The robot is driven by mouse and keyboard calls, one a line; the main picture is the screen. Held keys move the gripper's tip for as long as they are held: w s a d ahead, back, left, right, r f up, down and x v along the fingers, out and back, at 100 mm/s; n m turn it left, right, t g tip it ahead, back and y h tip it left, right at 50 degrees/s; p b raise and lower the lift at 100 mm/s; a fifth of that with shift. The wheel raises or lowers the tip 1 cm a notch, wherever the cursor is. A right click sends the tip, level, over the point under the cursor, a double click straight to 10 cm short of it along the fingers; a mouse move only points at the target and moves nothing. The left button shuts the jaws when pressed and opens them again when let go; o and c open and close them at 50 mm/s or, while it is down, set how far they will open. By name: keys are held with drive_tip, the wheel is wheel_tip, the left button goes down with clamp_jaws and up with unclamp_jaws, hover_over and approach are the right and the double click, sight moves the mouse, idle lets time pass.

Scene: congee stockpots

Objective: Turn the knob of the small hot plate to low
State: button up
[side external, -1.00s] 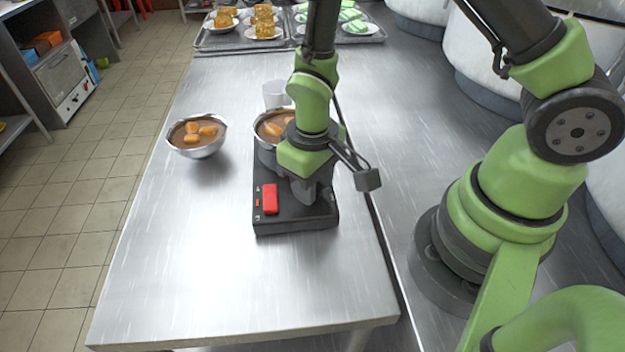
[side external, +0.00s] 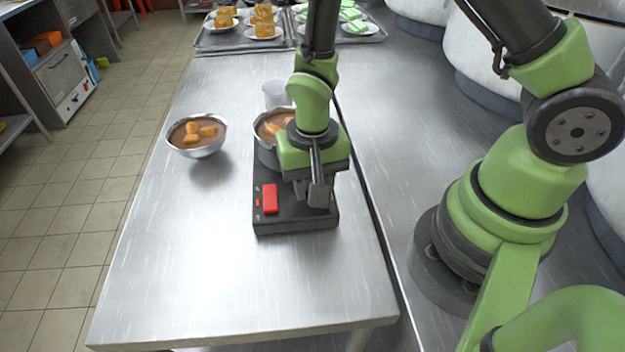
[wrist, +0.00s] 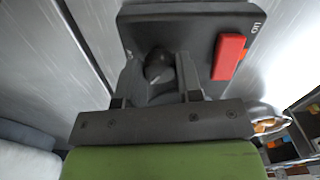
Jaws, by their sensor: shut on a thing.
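The small hot plate (side external: 290,223) is a flat black unit on the steel table. It also shows in the wrist view (wrist: 205,35). Its dark knob (wrist: 158,66) sits between my gripper's fingers in the wrist view and is hidden in the side view. A light mark shows on the knob, but I cannot read its setting. My gripper (wrist: 158,72) points down over the front of the hot plate, shut on the knob. It also shows in the side view (side external: 304,198). A red block-shaped switch (side external: 270,199) lies left of the gripper, with a small orange-red light (side external: 257,202) beside it.
A metal pot (side external: 265,143) of brown food stands at the hot plate's back, close behind my gripper. A similar bowl (side external: 197,137) stands to the left, near a clear cup (side external: 276,94). Trays (side external: 236,42) with plates are at the far end. The front table is clear.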

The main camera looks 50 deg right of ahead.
drive_tip(key=m, duration=0.5)
drive_tip(key=shift+m, duration=0.3)
drive_tip(key=m, duration=0.4)
drive_tip(key=shift+m, duration=0.4)
drive_tip(key=o, duration=0.9)
wheel_tip(320, 180, up, 10)
drive_tip(key=shift+f, duration=0.1)
